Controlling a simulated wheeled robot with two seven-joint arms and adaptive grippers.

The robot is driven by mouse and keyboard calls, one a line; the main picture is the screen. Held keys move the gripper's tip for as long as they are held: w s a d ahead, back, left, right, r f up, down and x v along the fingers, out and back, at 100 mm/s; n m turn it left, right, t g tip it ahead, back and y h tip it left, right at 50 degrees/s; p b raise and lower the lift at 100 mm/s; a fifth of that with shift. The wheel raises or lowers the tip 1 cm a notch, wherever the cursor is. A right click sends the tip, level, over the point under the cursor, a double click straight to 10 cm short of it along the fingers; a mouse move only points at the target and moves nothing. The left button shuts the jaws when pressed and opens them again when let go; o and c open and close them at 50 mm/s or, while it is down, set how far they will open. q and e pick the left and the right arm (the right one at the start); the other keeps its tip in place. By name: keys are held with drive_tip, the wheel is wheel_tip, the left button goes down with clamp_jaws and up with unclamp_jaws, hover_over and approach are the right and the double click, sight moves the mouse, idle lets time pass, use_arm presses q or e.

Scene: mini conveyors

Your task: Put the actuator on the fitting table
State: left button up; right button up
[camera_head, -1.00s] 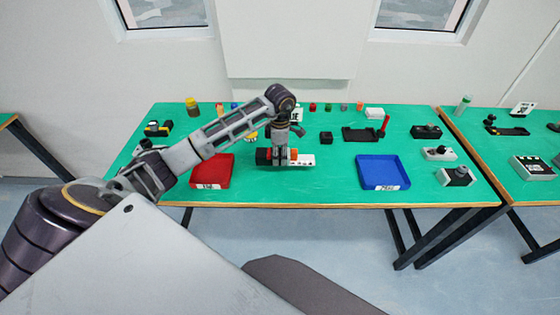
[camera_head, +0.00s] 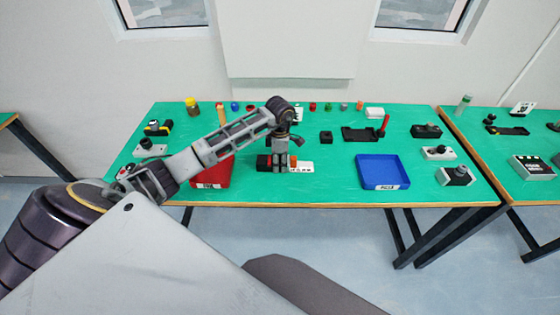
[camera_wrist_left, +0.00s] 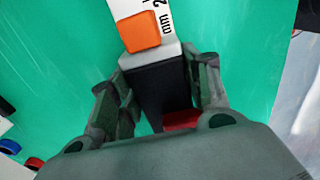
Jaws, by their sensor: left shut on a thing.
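My left gripper (camera_head: 281,165) is low over the near middle of the green table (camera_head: 330,190). It is shut on a dark block, apparently the actuator (camera_head: 263,163). In the left wrist view the gripper (camera_wrist_left: 165,85) has a finger on each side of this black block (camera_wrist_left: 163,88), with a light grey end and a red part near the palm. An orange block (camera_wrist_left: 140,32) and a white labelled strip (camera_wrist_left: 128,8) lie beyond the grey end. Whether these belong to the held thing, and whether it touches the table, I cannot tell. My right gripper is out of view.
A red tray (camera_head: 213,184) lies left of the gripper, partly behind my arm. A blue tray (camera_head: 383,184) lies to the right. Small coloured parts line the back edge, and black fixtures stand at the right. A second green table (camera_head: 505,165) adjoins on the right.

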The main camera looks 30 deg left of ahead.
sight(280, 159)
use_arm(q)
drive_tip(key=o, duration=1.1)
drive_tip(key=shift+o, duration=1.1)
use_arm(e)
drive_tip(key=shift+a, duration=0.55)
use_arm(q)
drive_tip(key=shift+r, duration=0.1)
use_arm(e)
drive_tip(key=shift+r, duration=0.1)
use_arm(q)
drive_tip(key=shift+r, duration=0.25)
wheel_tip(280, 159, up, 9)
drive_tip(key=shift+r+b, duration=0.15)
drive_tip(key=shift+b, duration=0.35)
drive_tip(key=shift+r, duration=1.15)
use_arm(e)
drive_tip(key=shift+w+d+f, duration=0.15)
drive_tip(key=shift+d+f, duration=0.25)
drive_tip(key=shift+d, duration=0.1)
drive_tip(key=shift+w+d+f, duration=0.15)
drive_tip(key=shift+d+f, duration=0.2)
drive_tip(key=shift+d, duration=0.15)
